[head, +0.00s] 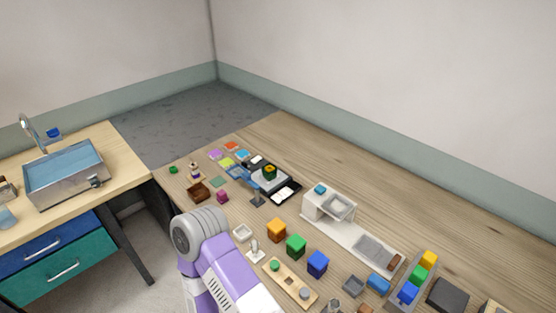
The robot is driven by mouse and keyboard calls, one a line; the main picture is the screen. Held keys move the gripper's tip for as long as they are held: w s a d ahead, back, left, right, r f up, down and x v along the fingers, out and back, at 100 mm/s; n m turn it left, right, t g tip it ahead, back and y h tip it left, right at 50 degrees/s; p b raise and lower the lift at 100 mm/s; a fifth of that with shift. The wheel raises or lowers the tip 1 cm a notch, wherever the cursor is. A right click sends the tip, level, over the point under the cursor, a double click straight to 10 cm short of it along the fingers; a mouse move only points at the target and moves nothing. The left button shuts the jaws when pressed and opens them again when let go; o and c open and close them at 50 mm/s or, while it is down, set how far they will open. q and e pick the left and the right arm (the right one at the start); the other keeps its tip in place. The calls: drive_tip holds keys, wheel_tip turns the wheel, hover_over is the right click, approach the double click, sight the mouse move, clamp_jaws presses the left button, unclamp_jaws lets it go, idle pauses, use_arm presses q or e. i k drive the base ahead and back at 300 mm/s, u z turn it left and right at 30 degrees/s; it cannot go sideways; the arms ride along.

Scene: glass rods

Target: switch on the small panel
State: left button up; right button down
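A small light-wood panel (281,286) lies on the long wooden table at the lower middle of the head view. A green round part (274,265) sits near its upper left end, and a grey round knob (304,293) near its lower right end. The picture is too small to tell whether the panel is on or off. My purple and grey arm stands at the left of the panel and covers part of the table there. Neither gripper shows in this view.
Orange (276,229), green (296,245) and blue (317,263) cubes stand just behind the panel. A small white upright fixture (255,250) stands at its upper left. A white unit (328,207) lies farther right. A sink (66,172) is on the left counter. The table's back right is clear.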

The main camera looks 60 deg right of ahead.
sight(258, 158)
drive_tip(key=z, duration=1.1)
